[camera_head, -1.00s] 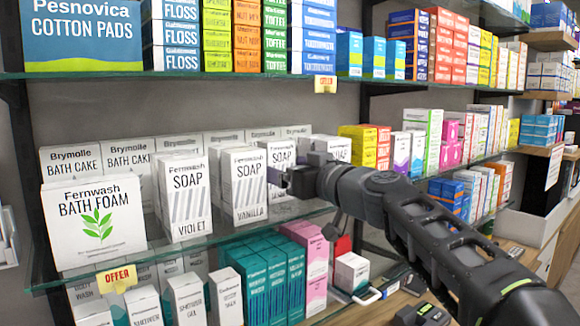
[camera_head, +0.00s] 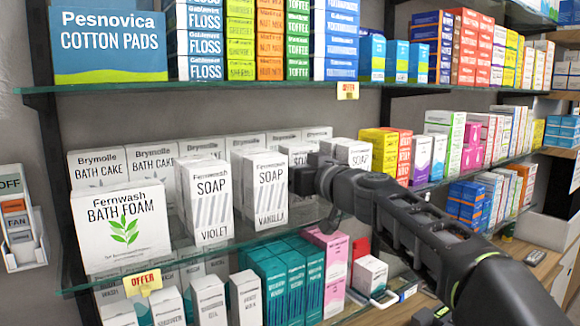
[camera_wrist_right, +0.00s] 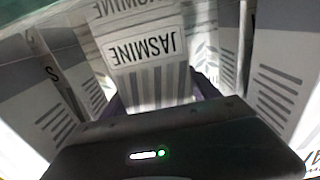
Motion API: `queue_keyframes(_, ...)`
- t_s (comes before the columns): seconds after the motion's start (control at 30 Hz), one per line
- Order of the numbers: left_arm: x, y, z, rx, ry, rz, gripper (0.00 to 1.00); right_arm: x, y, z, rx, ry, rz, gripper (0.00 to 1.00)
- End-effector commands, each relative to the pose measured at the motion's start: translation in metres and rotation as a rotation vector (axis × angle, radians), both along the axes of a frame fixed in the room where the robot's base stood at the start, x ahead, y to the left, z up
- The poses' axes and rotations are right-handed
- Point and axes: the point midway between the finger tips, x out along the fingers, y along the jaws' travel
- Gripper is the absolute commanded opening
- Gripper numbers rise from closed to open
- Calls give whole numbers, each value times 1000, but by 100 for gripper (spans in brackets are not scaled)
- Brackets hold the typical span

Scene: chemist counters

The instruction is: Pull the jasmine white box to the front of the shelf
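The jasmine white box (camera_wrist_right: 150,55) is upside down in the right wrist view, its striped front facing the camera. In the head view it stands on the middle shelf as a white soap box (camera_head: 297,151), partly hidden by the vanilla box and my right gripper. My right gripper (camera_head: 303,181) reaches in from the right at its front. In the wrist view dark fingers of the right gripper (camera_wrist_right: 158,100) lie at both sides of the box's near part. Whether they press on it I cannot tell. My left gripper is not in view.
The vanilla soap box (camera_head: 262,190) stands close on the left, with the violet soap box (camera_head: 206,200) beyond it. Another white soap box (camera_head: 354,153) is on the right, beside yellow boxes (camera_head: 379,152). The glass shelf edge (camera_head: 200,245) runs below; another shelf (camera_head: 220,84) is above.

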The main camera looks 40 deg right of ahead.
Motion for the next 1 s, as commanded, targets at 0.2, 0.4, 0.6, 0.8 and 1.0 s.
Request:
queue_keyframes(0.2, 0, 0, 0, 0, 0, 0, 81, 0, 0, 0, 0, 0, 0, 51)
queue_keyframes(0.4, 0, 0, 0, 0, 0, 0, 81, 0, 0, 0, 0, 0, 0, 35)
queue_keyframes(0.6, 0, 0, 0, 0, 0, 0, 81, 0, 0, 0, 0, 0, 0, 18)
queue_keyframes(0.8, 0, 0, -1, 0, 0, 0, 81, 0, 0, 0, 0, 0, 0, 17)
queue_keyframes(1.0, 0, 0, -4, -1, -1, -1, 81, -1, 0, -1, 0, 0, 2, 17)
